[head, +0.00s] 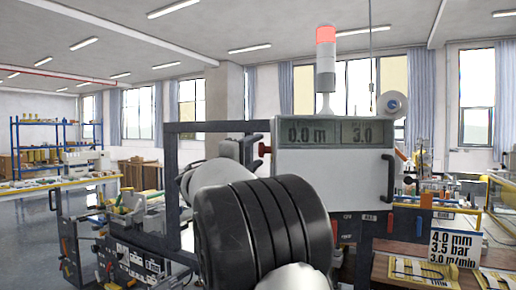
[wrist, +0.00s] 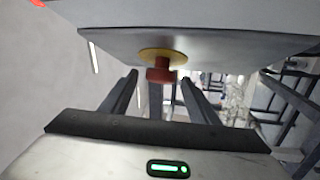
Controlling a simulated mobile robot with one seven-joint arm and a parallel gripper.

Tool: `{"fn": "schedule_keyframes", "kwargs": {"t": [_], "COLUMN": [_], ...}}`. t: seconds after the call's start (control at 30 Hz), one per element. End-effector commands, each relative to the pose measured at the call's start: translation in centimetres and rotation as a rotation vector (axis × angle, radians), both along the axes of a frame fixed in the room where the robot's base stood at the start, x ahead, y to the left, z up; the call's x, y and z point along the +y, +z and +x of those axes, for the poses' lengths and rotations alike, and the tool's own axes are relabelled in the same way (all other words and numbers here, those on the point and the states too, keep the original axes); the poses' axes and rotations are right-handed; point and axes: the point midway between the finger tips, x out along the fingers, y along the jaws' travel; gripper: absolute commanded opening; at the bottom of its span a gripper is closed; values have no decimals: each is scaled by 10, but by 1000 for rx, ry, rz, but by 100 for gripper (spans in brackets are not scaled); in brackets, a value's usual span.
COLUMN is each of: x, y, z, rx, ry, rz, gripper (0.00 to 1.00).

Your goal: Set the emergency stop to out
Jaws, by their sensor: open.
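The emergency stop shows in the wrist view as a red mushroom button (wrist: 160,75) on a yellow disc (wrist: 163,56), fixed to a grey panel face. My gripper (wrist: 160,80) is open, with one dark finger on each side of the button in the picture. I cannot tell whether the fingers touch it or whether it is pressed in or out. In the head view a red knob (head: 264,149) sticks out from the left side of the grey display box (head: 335,165); it looks like the same button. My arm hides part of the machine there.
The box's display reads 0.0 m and 3.0. A signal tower (head: 326,60) with its red top lit stands above it. A dark machine frame (head: 172,190) is at the left. A sign (head: 455,247) with printed settings stands at the right above a bench.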

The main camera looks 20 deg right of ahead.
Motion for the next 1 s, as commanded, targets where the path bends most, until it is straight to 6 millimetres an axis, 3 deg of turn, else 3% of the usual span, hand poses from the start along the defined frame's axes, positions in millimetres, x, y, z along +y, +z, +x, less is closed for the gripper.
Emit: {"fn": "schedule_keyframes", "kwargs": {"t": [0.2,0.53,0.83,1.0], "x": [-16,-18,-18,-14], "y": [5,5,5,2], "z": [12,13,13,15], "rx": [1,1,1,-1], "ry": [-1,0,0,1], "rz": [0,1,1,1], "gripper": [55,53,3,0]}}
